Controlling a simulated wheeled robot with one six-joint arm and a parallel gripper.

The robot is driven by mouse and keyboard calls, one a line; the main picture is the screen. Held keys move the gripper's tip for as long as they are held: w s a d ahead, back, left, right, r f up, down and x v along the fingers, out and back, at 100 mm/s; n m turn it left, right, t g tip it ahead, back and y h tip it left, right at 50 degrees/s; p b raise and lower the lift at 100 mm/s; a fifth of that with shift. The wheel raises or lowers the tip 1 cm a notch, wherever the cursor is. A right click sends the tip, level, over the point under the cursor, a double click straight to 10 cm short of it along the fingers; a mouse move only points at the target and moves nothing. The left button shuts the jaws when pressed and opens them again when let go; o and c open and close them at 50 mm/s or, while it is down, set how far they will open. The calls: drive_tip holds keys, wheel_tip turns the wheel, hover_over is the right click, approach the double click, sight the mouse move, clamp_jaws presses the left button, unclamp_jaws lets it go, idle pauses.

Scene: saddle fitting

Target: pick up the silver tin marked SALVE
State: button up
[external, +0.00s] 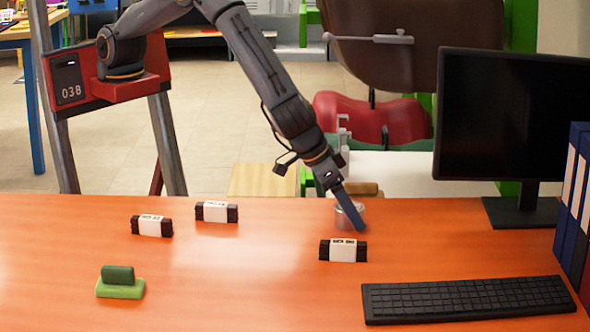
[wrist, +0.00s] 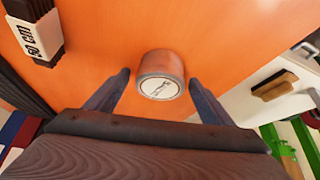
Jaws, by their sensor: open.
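A small round silver tin (wrist: 161,68) stands on the orange table, with a pale label on its end; the lettering is too small to read. In the external view the tin (external: 342,217) is partly hidden behind my finger. My gripper (wrist: 158,82) is open, with one finger on each side of the tin and gaps visible on both sides. In the external view my gripper (external: 350,208) reaches down to the table near its far edge.
A black bundle with a white band (external: 343,250) lies close in front of the tin. Two similar bundles (external: 152,226) (external: 216,212) lie to the left. A green block (external: 120,282) is at front left. A keyboard (external: 467,299), monitor (external: 505,120) and binders (external: 575,210) occupy the right.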

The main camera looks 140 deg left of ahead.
drive_tip(key=shift+f, duration=0.1)
drive_tip(key=c, duration=1.2)
drive_tip(key=shift+c, duration=0.2)
